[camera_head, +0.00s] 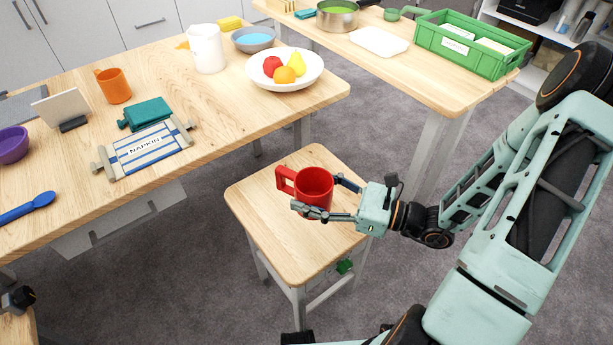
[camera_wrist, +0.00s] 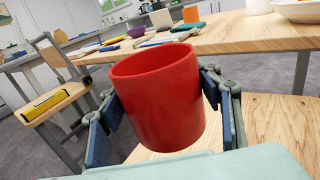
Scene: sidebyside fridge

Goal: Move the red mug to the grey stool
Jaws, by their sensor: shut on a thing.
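The red mug (camera_head: 313,188) is upright between the fingers of my gripper (camera_head: 327,199), with its handle pointing left. My gripper is shut on the mug's sides. In the wrist view the mug (camera_wrist: 158,100) fills the middle, with a finger pad on each side. The stool (camera_head: 270,235) has a light wooden top and stands in front of the table. The mug is over the stool's top; I cannot tell whether its base touches the wood. In the wrist view the stool top (camera_wrist: 275,125) shows behind and below the mug.
A second table (camera_head: 440,75) at the back right bears a green crate (camera_head: 470,50). The stool top is otherwise clear.

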